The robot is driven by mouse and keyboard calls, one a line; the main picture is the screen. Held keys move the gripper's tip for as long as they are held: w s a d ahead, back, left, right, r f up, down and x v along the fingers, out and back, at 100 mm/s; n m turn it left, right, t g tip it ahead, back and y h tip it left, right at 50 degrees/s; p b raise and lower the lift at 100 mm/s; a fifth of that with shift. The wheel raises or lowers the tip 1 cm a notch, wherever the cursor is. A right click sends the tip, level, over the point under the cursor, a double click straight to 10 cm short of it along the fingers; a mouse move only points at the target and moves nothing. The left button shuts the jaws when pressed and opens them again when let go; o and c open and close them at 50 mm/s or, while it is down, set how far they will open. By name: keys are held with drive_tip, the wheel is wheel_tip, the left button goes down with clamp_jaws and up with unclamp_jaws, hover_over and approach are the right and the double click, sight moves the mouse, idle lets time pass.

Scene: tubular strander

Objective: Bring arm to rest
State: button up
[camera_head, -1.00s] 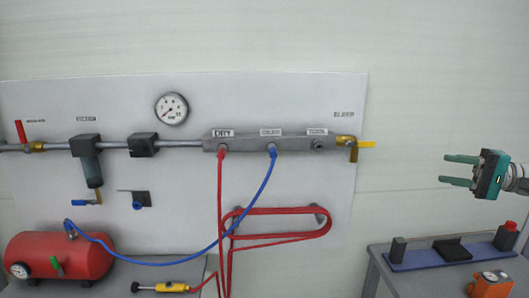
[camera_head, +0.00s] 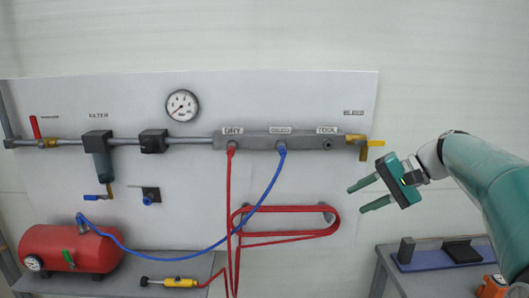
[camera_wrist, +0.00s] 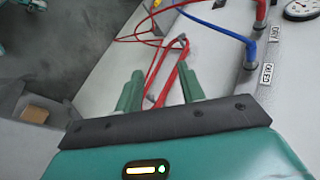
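My gripper (camera_head: 364,197) is on the right in the head view, in front of the right edge of the pale panel. Its two green fingers point left and stand apart with nothing between them. In the wrist view the two fingers (camera_wrist: 162,92) are also apart, with the red hose loop on the panel showing beyond them. My teal arm reaches in from the right edge of the head view.
The panel (camera_head: 200,90) carries a manifold (camera_head: 262,142) with red and blue hoses and a yellow valve (camera_head: 372,143). A red tank (camera_head: 70,248) stands lower left. A bench with a blue tray (camera_head: 430,262) is below my arm. Wall space above is clear.

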drive_tip(key=s+a+f+n+h, duration=0.1)
drive_tip(key=s+a+f+h, duration=0.1)
drive_tip(key=s+a, duration=0.25)
drive_tip(key=s+a+f+h, duration=0.3)
drive_tip(key=s, duration=0.3)
drive_tip(key=s+f+n+t+h, duration=0.1)
drive_tip(key=s+f+n+h, duration=0.1)
drive_tip(key=s+f, duration=0.2)
drive_tip(key=s+f+n+t+h, duration=0.1)
drive_tip(key=s+f, duration=0.3)
drive_tip(key=s, duration=0.6)
drive_tip(key=shift+s+d+f+n+h, duration=0.3)
drive_tip(key=shift+n+h, duration=0.2)
drive_tip(key=shift+h, duration=0.3)
